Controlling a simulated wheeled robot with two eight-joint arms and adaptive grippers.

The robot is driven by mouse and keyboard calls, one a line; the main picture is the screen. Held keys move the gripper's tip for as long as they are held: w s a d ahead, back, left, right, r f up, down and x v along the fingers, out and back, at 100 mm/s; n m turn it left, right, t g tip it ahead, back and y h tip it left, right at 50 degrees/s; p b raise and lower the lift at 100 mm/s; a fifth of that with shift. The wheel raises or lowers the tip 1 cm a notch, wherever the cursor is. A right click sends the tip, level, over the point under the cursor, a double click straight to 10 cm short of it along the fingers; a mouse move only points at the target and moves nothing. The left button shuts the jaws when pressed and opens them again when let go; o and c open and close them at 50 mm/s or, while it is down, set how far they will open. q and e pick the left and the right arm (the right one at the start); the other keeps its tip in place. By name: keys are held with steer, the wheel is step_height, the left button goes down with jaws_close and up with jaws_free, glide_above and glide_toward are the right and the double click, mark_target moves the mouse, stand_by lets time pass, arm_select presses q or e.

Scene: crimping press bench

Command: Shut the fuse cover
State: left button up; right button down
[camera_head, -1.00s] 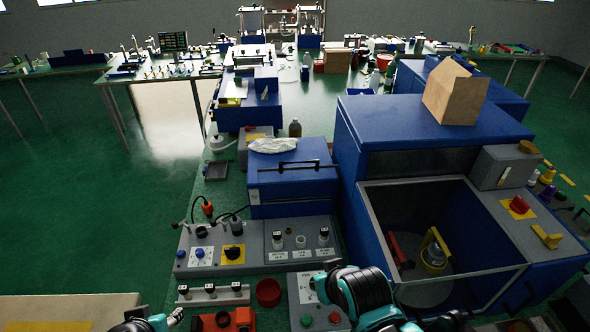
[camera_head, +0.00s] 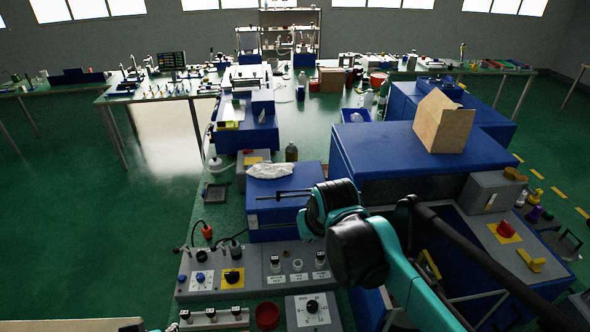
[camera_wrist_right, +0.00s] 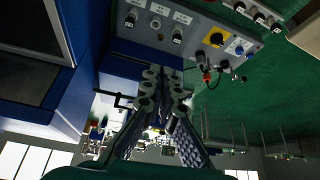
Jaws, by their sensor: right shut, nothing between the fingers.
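No part is clearly marked as the fuse cover. A blue box (camera_head: 286,217) with a dark bar handle (camera_head: 283,194) stands behind the control panel; its lid looks flat, but I cannot tell whether it is fully shut. Several labelled holders sit on the panel (camera_head: 207,262) in front of it. My right arm reaches over the bench and hides the box's right side and my right gripper in the head view. In the right wrist view my right gripper (camera_wrist_right: 162,85) is shut and empty, with a dark handle (camera_wrist_right: 123,101) beside it. Only a tip of my left gripper (camera_head: 173,327) shows.
A large blue press housing (camera_head: 400,150) stands right of the box, carrying an open cardboard box (camera_head: 442,122). A crumpled white cloth (camera_head: 267,171) lies on the blue box. A red bowl (camera_head: 267,315) is in front of the panel. Green floor lies clear at left.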

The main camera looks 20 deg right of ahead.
steer(key=w+d+r+g+p, duration=0.2)
steer(key=w+r+p, duration=0.7)
steer(key=w, duration=0.6)
steer(key=m+g+p, duration=0.2)
steer(key=p, duration=0.3)
glide_above(295, 196)
steer(key=f, duration=1)
steer(key=shift+w+f, duration=0.25)
steer(key=shift+w, duration=0.1)
steer(key=shift+s+f, duration=0.1)
steer(key=shift+s, duration=0.4)
steer(key=shift+w+f, duration=0.1)
